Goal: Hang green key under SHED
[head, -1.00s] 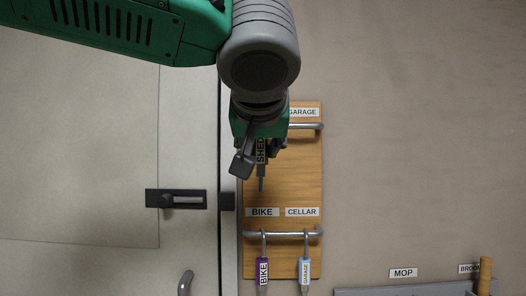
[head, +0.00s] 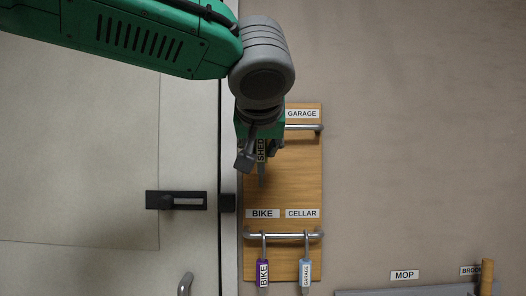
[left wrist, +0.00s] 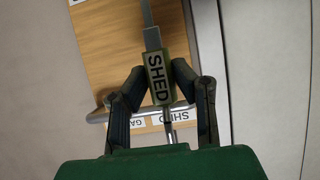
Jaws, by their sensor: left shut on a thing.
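The green key (left wrist: 158,80) has a tag reading SHED. My left gripper (left wrist: 160,78) is shut on the tag, with a finger on each side. The key's grey shaft points away from the gripper, downward in the head view. The tag also shows in the head view (head: 261,150), below my wrist. The SHED label (left wrist: 171,117) appears upside down in the left wrist view, beside the upper rail (left wrist: 98,115). The key's metal loop (left wrist: 169,135) is close to this rail; I cannot tell whether it is around it. In the head view my gripper hides the SHED label.
The wooden board (head: 300,175) has a GARAGE label (head: 302,114) above the upper rail. A door handle (head: 182,200) is left.

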